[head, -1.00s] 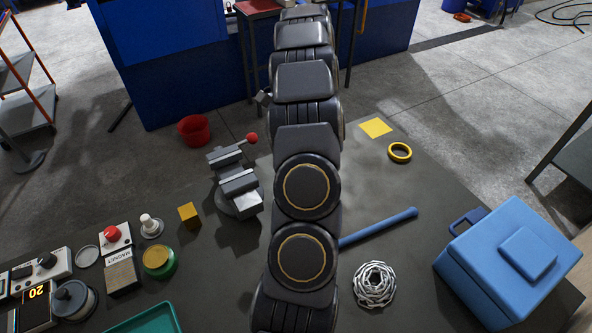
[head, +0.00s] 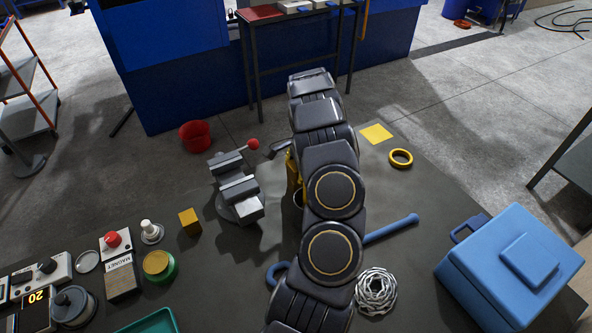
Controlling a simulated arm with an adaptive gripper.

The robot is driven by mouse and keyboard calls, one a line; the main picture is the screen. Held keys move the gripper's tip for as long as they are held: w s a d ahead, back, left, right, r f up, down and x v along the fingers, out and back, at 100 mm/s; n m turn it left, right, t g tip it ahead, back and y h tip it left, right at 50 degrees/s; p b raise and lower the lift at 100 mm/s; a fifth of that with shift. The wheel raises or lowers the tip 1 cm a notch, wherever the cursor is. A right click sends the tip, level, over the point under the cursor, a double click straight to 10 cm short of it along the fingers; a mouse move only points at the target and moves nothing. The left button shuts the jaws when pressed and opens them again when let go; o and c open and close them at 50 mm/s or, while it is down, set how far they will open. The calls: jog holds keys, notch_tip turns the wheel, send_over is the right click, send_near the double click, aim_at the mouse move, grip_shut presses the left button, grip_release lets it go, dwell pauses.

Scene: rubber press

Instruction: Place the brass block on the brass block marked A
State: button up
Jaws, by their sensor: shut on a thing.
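A brass-coloured block (head: 189,220) sits on the dark table, left of the vise, apart from my gripper. I cannot read a mark on it. My gripper (head: 281,148) is at the far end of my arm, beyond the vise's right side. Only a grey part of it shows, and my arm hides most of it. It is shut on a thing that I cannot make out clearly. A yellow-gold shape (head: 292,175) shows along the arm's left edge below the gripper; I cannot tell whether it is held or standing on the table.
The grey vise (head: 238,188) has a red-knobbed handle. A blue tool (head: 392,230) runs under my arm. A chain coil (head: 375,292), blue box (head: 515,262), yellow ring (head: 401,158) and yellow sheet (head: 377,134) are at right. A magnet box (head: 120,276) and green tin (head: 158,266) are at left.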

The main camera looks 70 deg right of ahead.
jog(key=shift+d+f, duration=0.1)
jog(key=o, duration=1.1)
jog(key=r, duration=0.7)
jog(key=s+d+r, duration=0.1)
jog(key=r, duration=0.3)
jog(key=shift+s+r, duration=0.1)
jog(key=shift+r, duration=0.5)
